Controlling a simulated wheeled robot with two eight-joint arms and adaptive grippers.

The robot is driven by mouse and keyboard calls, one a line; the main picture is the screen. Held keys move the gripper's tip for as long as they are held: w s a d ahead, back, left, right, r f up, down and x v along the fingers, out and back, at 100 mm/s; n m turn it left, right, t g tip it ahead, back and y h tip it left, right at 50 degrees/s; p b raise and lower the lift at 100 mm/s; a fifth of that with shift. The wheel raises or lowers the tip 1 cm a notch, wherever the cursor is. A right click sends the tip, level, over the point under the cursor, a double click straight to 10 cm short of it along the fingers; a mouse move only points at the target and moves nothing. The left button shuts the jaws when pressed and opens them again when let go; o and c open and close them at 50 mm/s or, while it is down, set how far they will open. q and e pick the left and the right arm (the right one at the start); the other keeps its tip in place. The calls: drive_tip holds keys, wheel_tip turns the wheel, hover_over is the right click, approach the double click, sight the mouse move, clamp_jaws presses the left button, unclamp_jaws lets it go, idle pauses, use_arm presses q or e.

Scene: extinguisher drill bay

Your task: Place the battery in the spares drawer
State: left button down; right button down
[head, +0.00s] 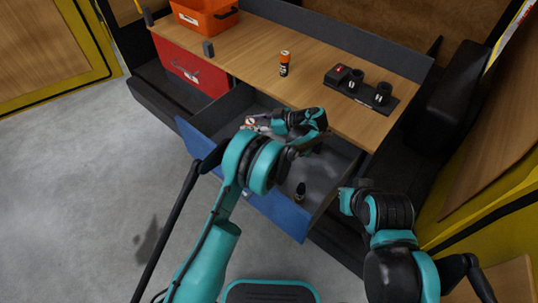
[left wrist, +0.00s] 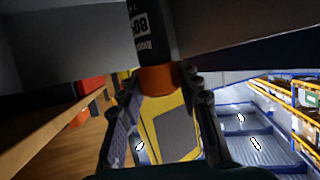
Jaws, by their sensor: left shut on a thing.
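The spares drawer (head: 275,212) is pulled out, with a blue front and a dark grey inside. My left gripper (head: 256,124) is over the drawer's left part and points left. In the left wrist view the gripper (left wrist: 160,100) is shut on a battery (left wrist: 150,38), a black cylinder with white lettering and an orange end between the fingers. In the head view the held battery is mostly hidden; I cannot tell if it touches the drawer floor. My right gripper is near the drawer's right end, its fingers not clearly shown.
An orange-and-black battery (head: 284,64) stands on the wooden bench (head: 330,112). A black holder (head: 361,89) with round cups is on the right. A small dark object (head: 300,193) stands in the drawer's front part. A red drawer (head: 190,70) is shut; an orange bin (head: 206,16) sits behind.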

use_arm(q)
drive_tip(key=w+a+f+b, duration=0.1)
drive_tip(key=a+f+b, duration=0.1)
drive_tip(key=a+f, duration=0.1)
drive_tip(key=w+a+f+b, duration=0.1)
drive_tip(key=a+f+b, duration=0.1)
drive_tip(key=a+f, duration=0.2)
drive_tip(key=w+a+f+b, duration=0.1)
drive_tip(key=a+f+b, duration=0.1)
drive_tip(key=a+f, duration=0.2)
drive_tip(key=shift+w, duration=0.2)
drive_tip(key=shift+r, duration=0.15)
drive_tip(key=c, duration=1)
unclamp_jaws()
drive_tip(key=shift+c, duration=0.2)
drive_tip(key=shift+d, duration=0.15)
